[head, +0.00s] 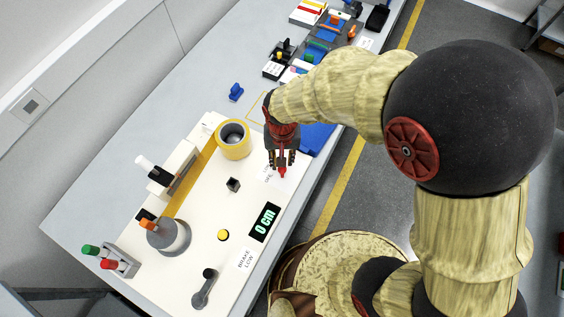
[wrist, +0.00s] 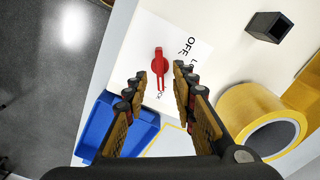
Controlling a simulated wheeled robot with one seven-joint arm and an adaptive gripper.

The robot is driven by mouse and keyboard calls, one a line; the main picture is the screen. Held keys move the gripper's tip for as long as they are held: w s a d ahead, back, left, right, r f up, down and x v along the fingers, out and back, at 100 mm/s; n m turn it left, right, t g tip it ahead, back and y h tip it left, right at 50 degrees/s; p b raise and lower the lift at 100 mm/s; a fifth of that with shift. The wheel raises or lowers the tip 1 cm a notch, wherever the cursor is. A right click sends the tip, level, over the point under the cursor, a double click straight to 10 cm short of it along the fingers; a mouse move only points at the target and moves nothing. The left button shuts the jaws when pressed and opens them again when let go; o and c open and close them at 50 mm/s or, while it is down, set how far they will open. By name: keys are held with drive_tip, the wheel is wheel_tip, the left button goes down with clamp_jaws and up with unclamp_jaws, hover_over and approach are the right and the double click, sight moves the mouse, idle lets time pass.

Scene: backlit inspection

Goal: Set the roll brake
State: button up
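A dark grey lever (head: 204,289) with a round black knob stands at the panel's near end, beside a label (head: 244,259) that reads BRAKE LOW. A small red switch (wrist: 159,62) sits on a white label (wrist: 186,38) reading OFF; the rest of its text is partly hidden. The switch also shows in the head view (head: 282,172), under my gripper (head: 281,162). My gripper is open and empty. In the wrist view its fingertips (wrist: 160,76) lie on either side of the switch's lower end; contact cannot be told. The lever is away from my gripper, outside the wrist view.
The cream panel holds a yellow tape roll (head: 233,153), a black square post (head: 233,185), a yellow button (head: 223,235), a display (head: 264,222) reading 0 cm and a grey drum (head: 170,237). A blue tray (wrist: 101,125) lies beside the panel. Several objects crowd the far bench.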

wheel_tip(320, 180, up, 8)
drive_tip(key=shift+r, duration=0.15)
idle(0.7)
drive_tip(key=s+d+r+t+b, duration=0.1)
drive_tip(key=s+d+r+t, duration=0.1)
drive_tip(key=d+r, duration=0.6)
drive_tip(key=s+d+r+m+t+b, duration=0.1)
drive_tip(key=s+d+r, duration=0.4)
drive_tip(key=d, duration=0.9)
wheel_tip(320, 180, up, 3)
drive_tip(key=t+b, duration=0.1)
drive_tip(key=t, duration=0.1)
drive_tip(key=shift+s+d+r+t+b, duration=0.15)
drive_tip(key=shift+s+d+t+b, duration=0.15)
drive_tip(key=shift+d, duration=0.1)
